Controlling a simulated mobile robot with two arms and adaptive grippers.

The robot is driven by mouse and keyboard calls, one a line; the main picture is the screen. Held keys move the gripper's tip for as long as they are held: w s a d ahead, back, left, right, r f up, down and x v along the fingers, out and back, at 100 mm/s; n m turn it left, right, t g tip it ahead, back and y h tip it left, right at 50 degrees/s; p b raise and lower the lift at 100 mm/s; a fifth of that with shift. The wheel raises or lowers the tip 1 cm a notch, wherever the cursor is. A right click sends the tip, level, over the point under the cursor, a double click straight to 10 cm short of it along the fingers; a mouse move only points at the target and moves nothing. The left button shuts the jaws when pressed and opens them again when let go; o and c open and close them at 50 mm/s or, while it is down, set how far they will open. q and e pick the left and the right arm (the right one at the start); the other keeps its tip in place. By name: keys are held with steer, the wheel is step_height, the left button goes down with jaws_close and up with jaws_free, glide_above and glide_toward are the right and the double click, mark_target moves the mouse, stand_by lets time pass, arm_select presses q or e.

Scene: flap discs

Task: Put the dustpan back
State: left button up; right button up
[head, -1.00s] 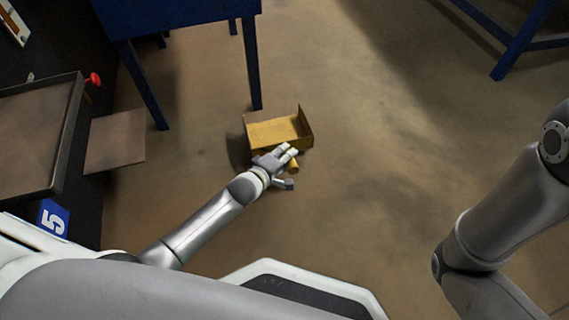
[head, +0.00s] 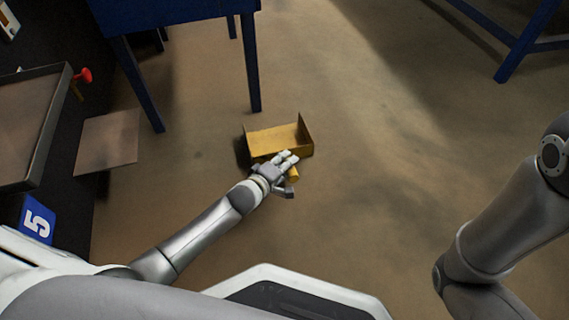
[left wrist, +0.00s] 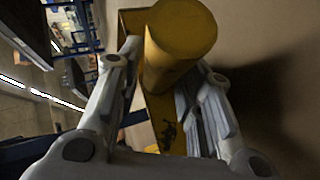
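The yellow dustpan (head: 272,143) lies on the brown floor in the middle of the head view, beyond my left gripper. Its short round yellow handle (head: 294,174) points towards me. My left gripper (head: 289,173) is at the handle, with one finger on each side of it. In the left wrist view, the handle (left wrist: 181,38) stands large between the two spread fingers (left wrist: 163,92), and a gap shows beside the left finger. The gripper hides part of the dustpan's near edge. My right arm shows at the right of the head view, but its gripper is out of the picture.
A blue table (head: 160,12) stands behind the dustpan, one leg close to it. At the left are a grey-rimmed tray (head: 50,125), a red knob (head: 84,75), a brown panel (head: 108,141) and a blue number 5 sign (head: 37,220). The floor to the right is clear.

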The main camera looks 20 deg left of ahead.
arm_select(q)
steer(key=shift+o, duration=0.9)
steer(key=shift+r, duration=0.1)
steer(key=shift+s+r+p, duration=0.15)
steer(key=shift+s+p, duration=0.1)
steer(key=shift+p, duration=0.05)
steer(key=p+v, duration=0.7)
steer(key=v, duration=0.4)
steer(key=shift+s, duration=0.2)
